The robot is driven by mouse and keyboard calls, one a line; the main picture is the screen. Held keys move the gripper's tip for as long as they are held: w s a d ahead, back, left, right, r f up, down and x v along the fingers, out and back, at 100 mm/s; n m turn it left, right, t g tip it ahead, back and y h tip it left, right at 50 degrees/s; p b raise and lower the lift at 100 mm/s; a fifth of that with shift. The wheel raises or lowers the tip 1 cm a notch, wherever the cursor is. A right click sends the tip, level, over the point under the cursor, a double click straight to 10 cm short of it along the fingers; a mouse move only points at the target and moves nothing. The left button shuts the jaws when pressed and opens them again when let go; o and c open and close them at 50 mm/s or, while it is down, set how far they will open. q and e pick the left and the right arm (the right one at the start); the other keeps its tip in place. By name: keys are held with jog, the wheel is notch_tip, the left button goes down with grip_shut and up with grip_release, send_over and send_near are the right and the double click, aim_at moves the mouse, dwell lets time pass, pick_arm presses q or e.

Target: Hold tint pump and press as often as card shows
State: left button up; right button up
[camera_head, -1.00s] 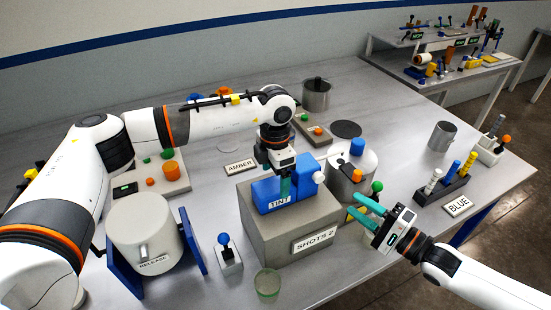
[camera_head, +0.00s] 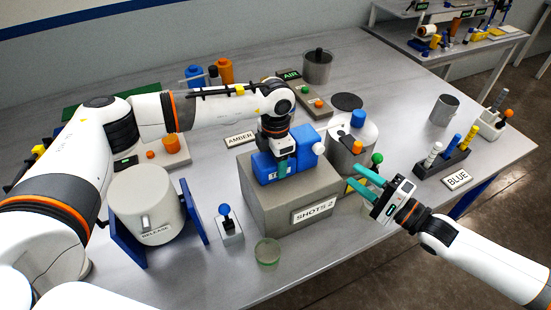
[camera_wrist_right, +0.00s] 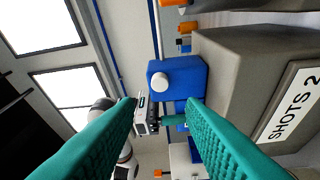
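The blue tint pump (camera_head: 306,146) sits on a grey block (camera_head: 262,205). A white round knob (camera_head: 316,149) is on its right side, also visible in the right wrist view (camera_wrist_right: 161,82). The pump's TINT label is partly covered. The card (camera_head: 315,211) on the block's front reads SHOTS 2. My left gripper (camera_head: 282,170) points down at the pump's front left; its teal fingers overlap the pump, and their gap and contact are hidden. My right gripper (camera_head: 353,175) is open and empty, right of the block and apart from the pump; its fingers are wide apart in its wrist view (camera_wrist_right: 160,103).
A RELEASE drum (camera_head: 150,205), a blue-topped lever (camera_head: 225,211) and a clear cup (camera_head: 267,252) are left and in front. A BLUE card (camera_head: 457,179) lies right.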

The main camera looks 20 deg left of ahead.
dwell(0.3)
grip_shut()
dwell(1.6)
